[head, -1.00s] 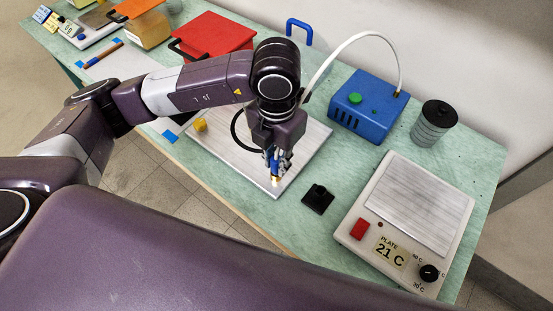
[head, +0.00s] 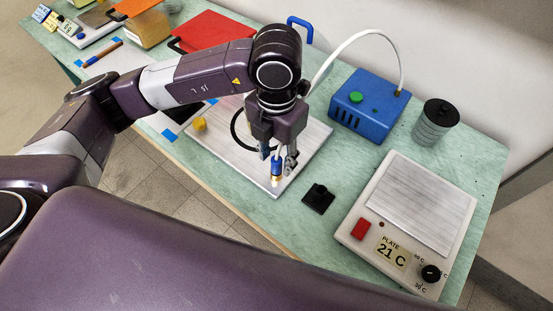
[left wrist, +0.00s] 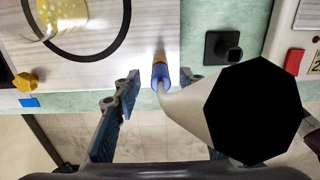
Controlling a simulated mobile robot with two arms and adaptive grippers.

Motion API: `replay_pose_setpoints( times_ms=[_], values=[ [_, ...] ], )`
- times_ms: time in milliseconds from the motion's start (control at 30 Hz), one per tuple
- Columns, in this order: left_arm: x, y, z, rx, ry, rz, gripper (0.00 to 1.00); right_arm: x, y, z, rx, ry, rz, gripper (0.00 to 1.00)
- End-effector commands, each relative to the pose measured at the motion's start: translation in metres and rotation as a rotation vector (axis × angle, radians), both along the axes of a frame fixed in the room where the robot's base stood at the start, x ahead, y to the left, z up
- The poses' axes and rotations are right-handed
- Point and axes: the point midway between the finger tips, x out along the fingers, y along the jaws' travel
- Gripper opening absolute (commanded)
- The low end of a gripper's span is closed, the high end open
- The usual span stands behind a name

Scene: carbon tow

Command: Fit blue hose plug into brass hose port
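The blue hose plug (head: 277,169) is upright near the front corner of the metal plate (head: 316,140). In the left wrist view the plug (left wrist: 160,76) lines up end to end with a brass piece (left wrist: 159,57), apparently the brass hose port; how deep it sits is hidden. The brass also shows under the plug in the head view (head: 277,184). My left gripper (head: 277,157) is above and around the plug, with its fingers spread and gaps on both sides in the wrist view. The white hose (left wrist: 185,107) runs from the plug towards the wrist camera. My right gripper is out of view.
A blue pump box (head: 366,106) with a white hose arching from it stands behind. A black block (head: 318,197) lies right of the plate, then a hot plate (head: 375,262).

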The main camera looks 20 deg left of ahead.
Motion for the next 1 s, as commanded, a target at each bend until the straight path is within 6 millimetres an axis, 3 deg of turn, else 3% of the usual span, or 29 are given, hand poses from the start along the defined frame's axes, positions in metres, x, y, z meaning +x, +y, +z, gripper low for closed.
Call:
replay_pose_setpoints(
  times_ms=[300, 400, 633, 1000],
  values=[
    [0.001, 0.000, 0.073, -0.001, -0.007, -0.002, 0.38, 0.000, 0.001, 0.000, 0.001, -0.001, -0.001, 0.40],
    [0.001, 0.000, 0.084, 0.000, -0.005, -0.002, 0.38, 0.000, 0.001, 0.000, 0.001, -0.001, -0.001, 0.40],
    [0.001, 0.000, 0.098, 0.000, -0.002, 0.000, 0.38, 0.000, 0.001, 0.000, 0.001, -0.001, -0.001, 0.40],
    [0.000, 0.000, 0.098, 0.000, -0.001, -0.001, 0.38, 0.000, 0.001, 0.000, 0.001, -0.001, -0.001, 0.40]
  ],
)
